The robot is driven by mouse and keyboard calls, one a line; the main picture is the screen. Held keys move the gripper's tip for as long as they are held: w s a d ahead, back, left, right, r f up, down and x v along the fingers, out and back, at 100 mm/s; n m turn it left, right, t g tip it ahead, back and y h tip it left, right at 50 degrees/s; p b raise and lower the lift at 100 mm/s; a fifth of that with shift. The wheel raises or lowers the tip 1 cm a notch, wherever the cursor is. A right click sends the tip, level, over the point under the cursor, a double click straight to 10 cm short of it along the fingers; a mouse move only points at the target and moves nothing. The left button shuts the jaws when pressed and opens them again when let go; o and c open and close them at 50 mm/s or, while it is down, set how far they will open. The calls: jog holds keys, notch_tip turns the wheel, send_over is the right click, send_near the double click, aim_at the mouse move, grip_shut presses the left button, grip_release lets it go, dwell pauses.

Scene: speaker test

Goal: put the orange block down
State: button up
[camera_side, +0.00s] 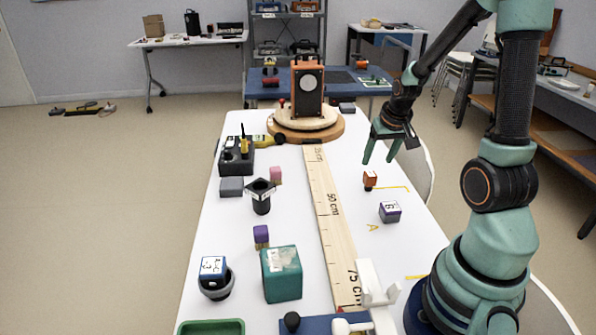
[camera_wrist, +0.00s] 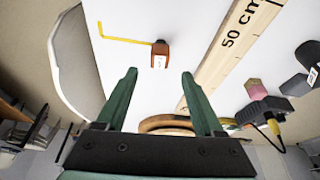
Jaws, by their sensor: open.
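The small orange block (camera_side: 370,181) stands on the white table (camera_side: 345,162), to the right of the wooden ruler. It has a white label and is at one end of a thin yellow corner mark (camera_side: 397,188). My gripper (camera_side: 379,160) is open and empty, above and behind the block in the side view. In the wrist view the block (camera_wrist: 160,55) shows just beyond my open fingertips (camera_wrist: 160,73), centred between them and apart from both.
The wooden ruler (camera_side: 331,222) runs along the table. A purple-grey lettered block (camera_side: 390,212) stands nearer the camera. A pink block (camera_side: 275,175), a black holder (camera_side: 262,203) and a teal cube (camera_side: 281,276) are left of the ruler. A speaker (camera_side: 308,92) stands on a round wooden base behind.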

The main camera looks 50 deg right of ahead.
jog(key=a+r+n+t, duration=0.1)
jog(key=a+r+n, duration=0.1)
jog(key=a+r, duration=0.3)
jog(key=s+a+r+n+y, duration=0.1)
jog(key=a+r+n, duration=0.2)
jog(key=a, duration=0.8)
jog(key=a+r+n+t+y, duration=0.1)
jog(key=a+r+n, duration=0.2)
jog(key=a+r, duration=0.3)
jog(key=a, duration=0.3)
jog(key=shift+s+r+t, duration=0.25)
jog(key=shift+r+t, duration=0.05)
jog(key=shift+r, duration=0.05)
